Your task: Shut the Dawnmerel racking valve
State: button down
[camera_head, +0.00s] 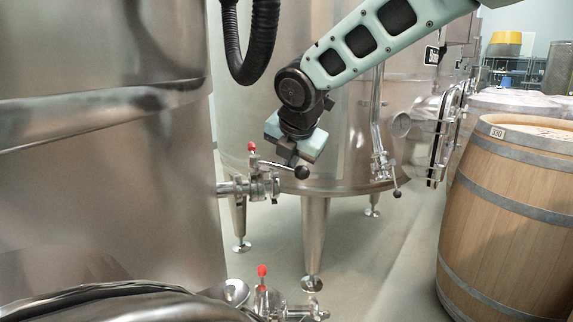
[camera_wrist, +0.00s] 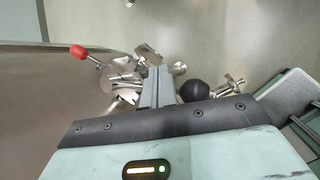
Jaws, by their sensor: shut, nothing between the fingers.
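A steel valve (camera_head: 262,187) sticks out to the right from the large tank at left. Its lever runs roughly level to the right and ends in a black ball (camera_head: 302,172); a small red knob (camera_head: 251,147) stands above the valve. No Dawnmerel name is readable. My gripper (camera_head: 288,160) is shut and empty, just above the lever, near the ball. In the wrist view, my fingers (camera_wrist: 156,88) lie between the valve body (camera_wrist: 122,85) with its red knob (camera_wrist: 78,52) at left and the black ball (camera_wrist: 193,91) close at right. Contact with the lever cannot be told.
A second red-knobbed valve (camera_head: 264,298) sits low at the bottom. Another tank (camera_head: 345,130) on legs stands behind my gripper, with a ball-ended lever (camera_head: 397,192) at its right. A wooden barrel (camera_head: 510,215) stands at right. Open floor (camera_head: 375,260) lies between.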

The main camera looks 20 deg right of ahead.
jog(key=shift+s+a, duration=0.25)
jog(key=shift+a, duration=0.05)
jog(key=shift+s+a+f, duration=0.1)
jog(key=shift+s+a, duration=0.05)
jog(key=shift+a, duration=0.05)
